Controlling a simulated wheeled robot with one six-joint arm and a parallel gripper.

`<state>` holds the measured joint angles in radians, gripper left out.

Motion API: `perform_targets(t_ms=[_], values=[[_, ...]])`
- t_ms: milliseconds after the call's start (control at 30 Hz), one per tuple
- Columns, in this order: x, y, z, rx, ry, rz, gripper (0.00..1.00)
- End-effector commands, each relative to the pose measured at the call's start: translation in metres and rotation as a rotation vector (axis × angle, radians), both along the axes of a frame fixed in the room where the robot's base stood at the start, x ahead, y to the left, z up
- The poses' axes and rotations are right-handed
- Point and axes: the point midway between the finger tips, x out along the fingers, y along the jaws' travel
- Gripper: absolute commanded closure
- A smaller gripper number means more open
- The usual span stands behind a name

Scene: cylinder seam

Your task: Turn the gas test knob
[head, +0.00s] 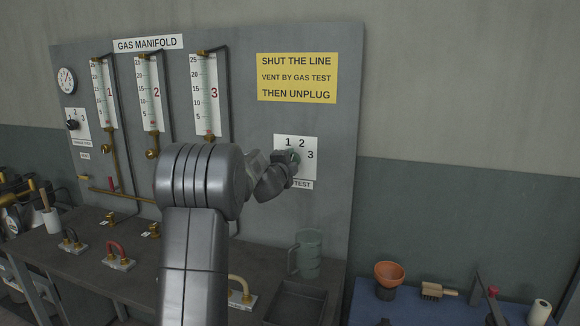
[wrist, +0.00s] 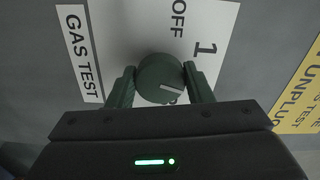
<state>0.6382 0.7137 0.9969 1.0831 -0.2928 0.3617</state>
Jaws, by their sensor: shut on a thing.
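The gas test knob (wrist: 160,72) is a dark green round knob on a white plate (wrist: 130,30) marked GAS TEST, OFF and 1 in the wrist view. Its pale pointer line points right and slightly down there, below the 1; the numbers beyond are hidden by my gripper body. My gripper (wrist: 160,84) is shut on the knob, one finger on each side. In the head view the plate (head: 310,140) shows 1, 2 and 3, and my gripper (head: 288,160) covers its left and lower part and much of the knob (head: 294,156).
The yellow sign (head: 297,78) hangs above the plate. Three gauge tubes (head: 150,92) and a selector knob (head: 72,125) are on the panel's left. Below, the bench (head: 60,262) holds handled fittings, a green mug (head: 308,255) and a dark tray (head: 296,302). A blue table stands at right.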

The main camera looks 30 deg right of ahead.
Motion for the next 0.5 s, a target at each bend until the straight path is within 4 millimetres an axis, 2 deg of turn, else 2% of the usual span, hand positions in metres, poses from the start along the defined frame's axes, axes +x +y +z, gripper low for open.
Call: perform_targets(t_ms=[500], values=[[-0.0007, -0.0007, -0.0014, 0.307, -0.382, -0.002, 0.77]])
